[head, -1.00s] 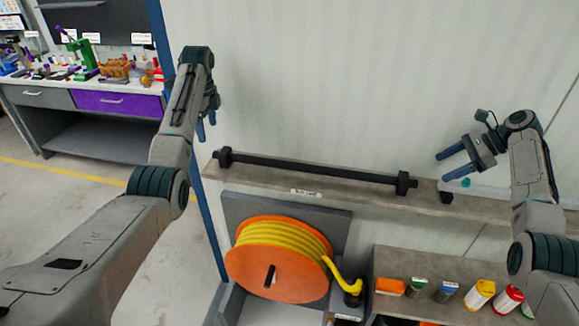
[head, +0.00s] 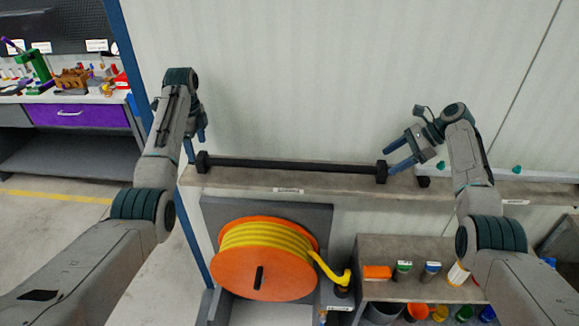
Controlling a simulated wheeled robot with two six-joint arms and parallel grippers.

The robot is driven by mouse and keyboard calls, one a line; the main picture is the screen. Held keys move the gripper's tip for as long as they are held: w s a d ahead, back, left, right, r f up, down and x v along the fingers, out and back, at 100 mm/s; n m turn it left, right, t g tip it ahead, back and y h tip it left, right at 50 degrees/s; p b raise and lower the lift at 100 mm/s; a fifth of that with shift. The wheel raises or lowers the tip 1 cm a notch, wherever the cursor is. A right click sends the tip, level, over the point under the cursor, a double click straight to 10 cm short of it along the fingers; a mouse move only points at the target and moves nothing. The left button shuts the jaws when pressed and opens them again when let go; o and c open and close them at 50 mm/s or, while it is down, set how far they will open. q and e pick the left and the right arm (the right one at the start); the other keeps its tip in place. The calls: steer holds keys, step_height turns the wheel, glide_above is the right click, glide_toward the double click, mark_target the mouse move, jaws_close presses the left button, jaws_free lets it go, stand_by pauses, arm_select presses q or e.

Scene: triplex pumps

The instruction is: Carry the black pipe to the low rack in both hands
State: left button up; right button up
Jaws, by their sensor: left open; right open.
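The black pipe (head: 290,166) lies level along a grey wall shelf (head: 245,182), with a square black block at each end. My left gripper (head: 195,147) is open just beside and above the pipe's left end block. My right gripper (head: 393,155) is open, its blue fingers pointing left, close to the pipe's right end block. I cannot tell whether its lower finger touches the block. Neither gripper holds anything. I cannot tell which of the shelves in view is the low rack.
An orange reel of yellow hose (head: 265,258) stands below the shelf. Right of it, a grey low shelf unit (head: 395,246) carries small jars and an orange box. A workbench (head: 75,140) with a purple drawer stands at the far left. A blue post (head: 125,60) rises near my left arm.

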mark_target(200, 155)
arm_select(q)
step_height(200, 155, down, 6)
steer(key=shift+d+f, duration=0.1)
arm_select(e)
steer(key=x, duration=0.6)
arm_select(q)
jaws_close()
arm_select(e)
steer(key=shift+d, duration=0.1)
jaws_close()
arm_select(q)
steer(key=shift+r, duration=0.2)
